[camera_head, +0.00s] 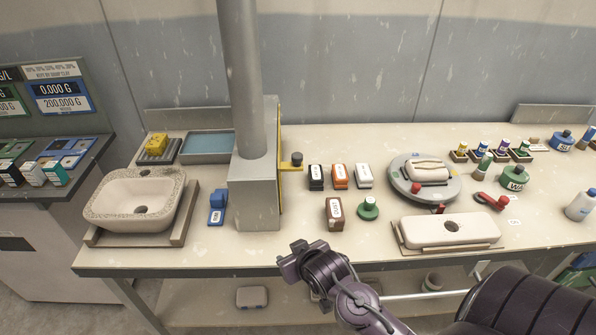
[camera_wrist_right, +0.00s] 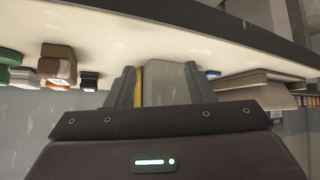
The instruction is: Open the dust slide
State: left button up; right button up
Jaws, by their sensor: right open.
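The dust slide seems to be the yellow-edged upright plate (camera_head: 281,190) on the right side of the grey duct box (camera_head: 254,196). A yellow tab with a dark knob (camera_head: 296,159) sticks out to its right. In the right wrist view the yellow edge (camera_wrist_right: 138,88) and the grey box (camera_wrist_right: 166,84) show between my fingers, farther off. My right gripper (camera_head: 287,262) is in front of the table's front edge, below and apart from the plate and knob. It is open and empty, also in the wrist view (camera_wrist_right: 160,88). My left gripper is out of view.
A stone sink (camera_head: 134,203) and blue block (camera_head: 216,215) stand left of the box. Small labelled blocks (camera_head: 340,177), a brown block (camera_head: 334,213) and a green knobbed piece (camera_head: 368,208) stand right. Farther right are a turntable (camera_head: 399,183) and white slab (camera_head: 470,229).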

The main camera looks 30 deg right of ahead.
notch_tip(320, 180, up, 6)
jog(key=w+t, duration=0.1)
jog(key=w, duration=0.1)
jog(key=m+t+h, duration=0.2)
jog(key=t+h, duration=0.1)
jog(key=t, duration=0.4)
send_near(299, 159)
jog(key=x, duration=0.4)
jog(key=p+x, duration=0.2)
jog(key=x, duration=0.4)
jog(key=shift+w+d, duration=0.1)
jog(key=shift+w, duration=0.05)
jog(key=shift+w+d+f, duration=0.1)
jog(key=shift+w, duration=0.35)
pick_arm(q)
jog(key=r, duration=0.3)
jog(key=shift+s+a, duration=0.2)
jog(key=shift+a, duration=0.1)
pick_arm(e)
grip_shut()
